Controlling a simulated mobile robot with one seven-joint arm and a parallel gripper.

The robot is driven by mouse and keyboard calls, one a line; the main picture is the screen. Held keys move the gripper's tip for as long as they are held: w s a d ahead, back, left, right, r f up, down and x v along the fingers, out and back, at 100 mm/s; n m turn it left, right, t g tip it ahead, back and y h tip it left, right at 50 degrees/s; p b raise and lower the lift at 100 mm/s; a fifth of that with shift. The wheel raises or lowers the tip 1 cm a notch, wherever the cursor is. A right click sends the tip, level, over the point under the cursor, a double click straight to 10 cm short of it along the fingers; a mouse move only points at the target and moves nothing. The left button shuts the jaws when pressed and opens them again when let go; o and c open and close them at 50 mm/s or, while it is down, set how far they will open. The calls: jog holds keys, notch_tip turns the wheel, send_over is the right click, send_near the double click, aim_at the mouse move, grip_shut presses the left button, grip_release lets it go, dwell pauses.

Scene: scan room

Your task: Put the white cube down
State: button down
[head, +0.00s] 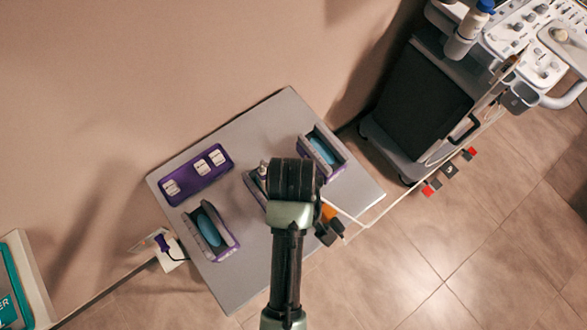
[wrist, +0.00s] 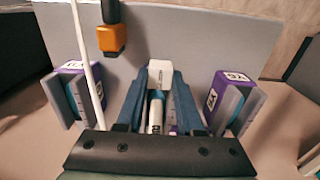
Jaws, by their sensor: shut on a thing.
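In the wrist view my gripper (wrist: 161,80) points at the grey table, its two dark blue fingers close together. It is shut on a small white piece (wrist: 160,70) at the fingertips, which I take to be the white cube. Part of it is hidden by the fingers. Below it, between the fingers, a white and blue item (wrist: 155,115) shows in part. In the head view my arm's end covers the gripper and the cube, above the middle of the grey table (head: 270,125). I cannot tell whether the cube touches anything.
Purple-sided holders with blue inserts stand at the left (head: 210,228) and right (head: 321,150), either side of my gripper. A purple block (head: 195,174) with white patches lies at the table's left. An orange and black item (wrist: 111,35) and a white cable (wrist: 88,70) are close by.

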notch_tip(320, 180, down, 10)
jog(key=shift+s+d+r+b, duration=0.1)
jog(key=shift+s+b, duration=0.05)
jog(key=shift+b, duration=0.25)
jog(key=c, duration=0.5)
grip_release()
jog(key=shift+c, duration=0.2)
